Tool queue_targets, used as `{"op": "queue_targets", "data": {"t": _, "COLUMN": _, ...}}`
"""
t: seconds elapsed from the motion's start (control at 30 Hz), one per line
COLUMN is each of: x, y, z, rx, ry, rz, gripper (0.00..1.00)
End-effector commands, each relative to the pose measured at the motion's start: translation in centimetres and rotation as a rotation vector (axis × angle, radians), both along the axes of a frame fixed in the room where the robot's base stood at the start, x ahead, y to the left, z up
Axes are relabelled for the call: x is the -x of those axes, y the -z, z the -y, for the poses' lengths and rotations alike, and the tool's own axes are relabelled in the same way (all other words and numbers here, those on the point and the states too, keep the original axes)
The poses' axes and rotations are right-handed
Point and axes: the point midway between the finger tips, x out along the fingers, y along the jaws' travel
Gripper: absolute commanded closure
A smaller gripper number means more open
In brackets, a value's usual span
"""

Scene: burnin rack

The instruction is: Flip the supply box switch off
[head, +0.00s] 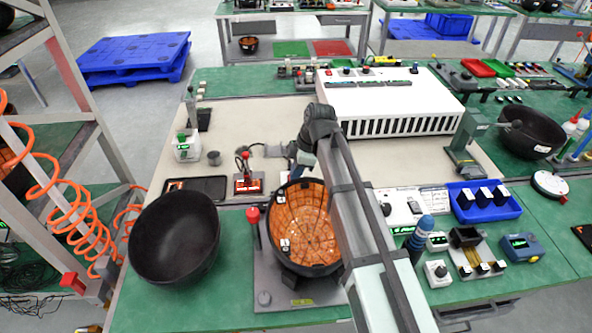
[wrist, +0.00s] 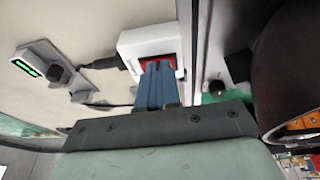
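The supply box (wrist: 150,45) is a small white box near the top middle of the wrist view, with a red switch (wrist: 165,61) on its face. My gripper (wrist: 158,70) has its two blue fingers side by side with no clear gap, and they look shut. The fingertips overlap the lower part of the red switch; I cannot tell whether they touch it or which way the switch is tilted. In the head view my arm hides most of the gripper and the box.
A dark bowl fixture with an orange inside (head: 305,225) stands beside my arm. A black bowl (head: 175,237) is at the left. A white vented unit (head: 390,98) stands behind. In the wrist view a grey device with a green display (wrist: 40,65) and cables lie left of the box.

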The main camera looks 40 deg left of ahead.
Motion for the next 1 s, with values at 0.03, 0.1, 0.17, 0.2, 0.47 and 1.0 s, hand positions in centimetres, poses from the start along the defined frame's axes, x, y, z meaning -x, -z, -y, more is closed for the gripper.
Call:
{"op": "queue_targets", "data": {"t": 0.03, "x": 0.6, "y": 0.5, "z": 0.3, "rx": 0.012, "ry": -0.006, "rz": -0.013, "gripper": 1.00}}
{"op": "queue_targets", "data": {"t": 0.1, "x": 0.6, "y": 0.4, "z": 0.3, "rx": 0.011, "ry": -0.006, "rz": -0.014, "gripper": 1.00}}
{"op": "queue_targets", "data": {"t": 0.17, "x": 0.6, "y": 0.2, "z": 0.3, "rx": 0.011, "ry": -0.006, "rz": -0.013, "gripper": 1.00}}
{"op": "queue_targets", "data": {"t": 0.2, "x": 0.6, "y": 0.0, "z": 0.3, "rx": 0.009, "ry": -0.006, "rz": -0.013, "gripper": 1.00}}
{"op": "queue_targets", "data": {"t": 0.47, "x": 0.3, "y": -3.6, "z": 0.3, "rx": 0.000, "ry": -0.002, "rz": -0.002, "gripper": 1.00}}
{"op": "queue_targets", "data": {"t": 1.0, "x": -1.7, "y": -12.2, "z": 1.8, "rx": -0.001, "ry": 0.000, "rz": 0.000, "gripper": 1.00}}
